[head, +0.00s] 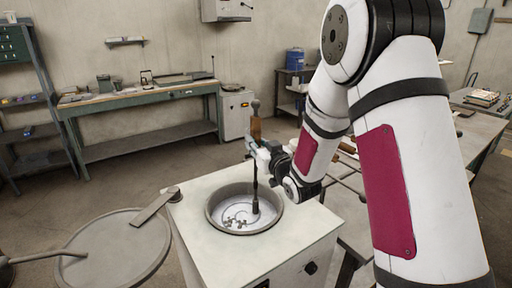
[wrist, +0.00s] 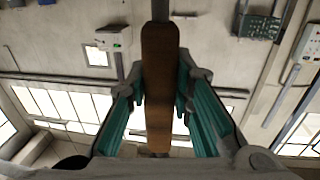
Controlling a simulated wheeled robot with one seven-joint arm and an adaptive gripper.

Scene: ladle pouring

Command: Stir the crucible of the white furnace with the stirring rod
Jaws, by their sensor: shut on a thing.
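The white furnace (head: 240,262) stands in front of me with its round crucible (head: 217,222) open at the top. The crucible holds a pale grey content with lumps at its near left and a dark curved trace on the surface. The stirring rod (head: 255,180) is nearly upright, with a brown wooden handle and a dark shaft whose lower end is down in the crucible, right of its middle. My gripper (head: 262,152) is shut around the rod's handle above the furnace. In the wrist view the brown handle (wrist: 158,85) sits between the two fingers.
A round lid (head: 120,255) with an arm is swung out left of the furnace. A workbench (head: 140,95) stands along the back wall, with shelves (head: 35,90) to its left. A table (head: 480,130) stands at the right behind my arm. Floor is free between furnace and workbench.

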